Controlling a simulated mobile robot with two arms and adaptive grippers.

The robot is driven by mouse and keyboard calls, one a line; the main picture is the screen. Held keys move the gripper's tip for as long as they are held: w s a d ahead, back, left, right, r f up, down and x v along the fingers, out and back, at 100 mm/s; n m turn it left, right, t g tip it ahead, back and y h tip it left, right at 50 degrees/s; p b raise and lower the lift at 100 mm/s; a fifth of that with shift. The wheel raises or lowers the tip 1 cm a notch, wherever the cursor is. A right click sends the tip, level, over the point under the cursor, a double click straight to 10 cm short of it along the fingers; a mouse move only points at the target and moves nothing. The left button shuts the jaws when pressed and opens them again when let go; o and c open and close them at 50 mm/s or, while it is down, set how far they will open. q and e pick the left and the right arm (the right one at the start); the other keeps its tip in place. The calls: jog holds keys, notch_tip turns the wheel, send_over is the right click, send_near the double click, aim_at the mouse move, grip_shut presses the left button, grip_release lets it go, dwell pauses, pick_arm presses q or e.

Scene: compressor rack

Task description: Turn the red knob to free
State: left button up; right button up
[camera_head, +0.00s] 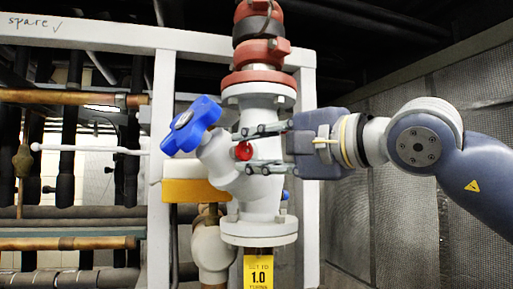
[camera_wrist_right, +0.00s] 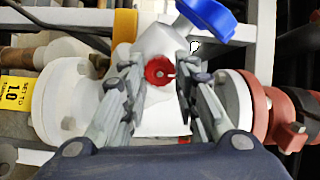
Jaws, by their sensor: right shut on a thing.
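The small round red knob (camera_head: 243,151) is on the side of the white valve body (camera_head: 262,205) and also shows in the wrist view (camera_wrist_right: 159,72), with a small white mark at its right edge. My right gripper (camera_head: 246,150) reaches in from the right, with one finger above the knob and one below. In the wrist view its fingers (camera_wrist_right: 160,76) are on the left and right of the knob, shut on it. The knob's face stays visible between the fingertips. My left gripper is in neither view.
A blue handwheel (camera_head: 190,125) stands at the upper left of the valve. Red pipe fittings (camera_head: 259,52) are above it, and a yellow tag (camera_head: 258,272) hangs below. A white frame (camera_head: 158,150) and pipes are to the left. A mesh-covered wall (camera_head: 440,230) is on the right.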

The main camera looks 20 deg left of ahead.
jog(key=shift+n, duration=0.3)
jog(key=o, duration=1.1)
jog(key=shift+c, duration=0.2)
jog(key=v, duration=1.2)
jog(key=shift+f, duration=0.1)
